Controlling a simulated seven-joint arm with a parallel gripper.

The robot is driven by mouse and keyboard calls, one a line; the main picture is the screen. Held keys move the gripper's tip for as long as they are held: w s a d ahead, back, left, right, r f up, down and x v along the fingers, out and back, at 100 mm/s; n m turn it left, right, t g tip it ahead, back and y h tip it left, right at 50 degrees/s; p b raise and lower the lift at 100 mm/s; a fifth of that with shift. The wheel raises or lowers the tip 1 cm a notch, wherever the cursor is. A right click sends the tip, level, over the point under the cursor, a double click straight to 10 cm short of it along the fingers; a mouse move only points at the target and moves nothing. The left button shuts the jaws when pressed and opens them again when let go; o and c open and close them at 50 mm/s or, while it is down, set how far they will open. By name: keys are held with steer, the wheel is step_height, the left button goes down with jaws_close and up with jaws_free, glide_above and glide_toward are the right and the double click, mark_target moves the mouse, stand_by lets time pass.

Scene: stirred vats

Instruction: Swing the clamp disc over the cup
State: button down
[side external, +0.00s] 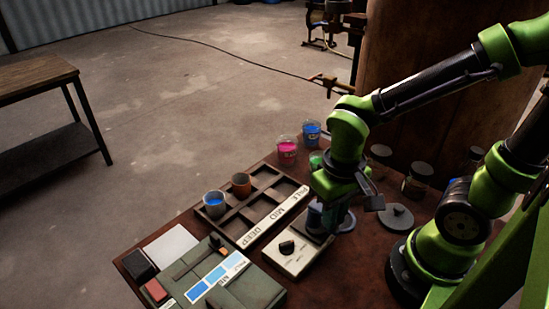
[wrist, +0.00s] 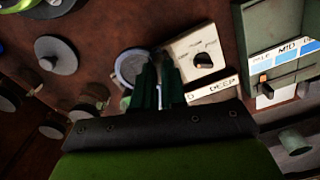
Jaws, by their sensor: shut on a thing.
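My gripper (side external: 331,222) points down at the stirrer, a beige box (side external: 297,256) with a black knob. Its fingers (wrist: 158,68) are shut at the right edge of a round grey piece with a pale rim (wrist: 131,66), beside the box. This looks like the clamp disc at the cup; I cannot tell disc from cup there. The round piece (side external: 315,216) is partly behind my gripper in the side view. The fingers hide what lies between them.
A tray (side external: 236,236) labelled PALE, MID, DEEP holds a blue cup (side external: 215,204) and a brown cup (side external: 241,185). Pink (side external: 287,151) and blue (side external: 311,132) cups stand behind. A green case (side external: 233,287) is front left. A loose grey disc (side external: 396,217) and lidded jars (side external: 417,180) are right.

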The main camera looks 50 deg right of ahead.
steer(key=d+n, duration=0.1)
steer(key=n, duration=0.2)
steer(key=d+n, duration=0.1)
steer(key=n, duration=0.1)
steer(key=shift+s+d+r, duration=0.1)
steer(key=shift+s+d, duration=0.25)
steer(key=d+n, duration=0.1)
steer(key=n, duration=0.2)
steer(key=d+n, duration=0.1)
steer(key=shift+w+d+n, duration=0.25)
steer(key=shift+d+n, duration=0.05)
steer(key=shift+w+d+n, duration=0.55)
steer(key=shift+n, duration=0.85)
steer(key=shift+w+d+n, duration=0.5)
steer(key=shift+d+n, duration=0.1)
steer(key=shift+n, duration=0.8)
steer(key=shift+w+d+n, duration=0.55)
steer(key=shift+n, duration=0.85)
steer(key=shift+w, duration=0.1)
steer(key=c, duration=1.2)
jaws_free()
steer(key=shift+r, duration=0.1)
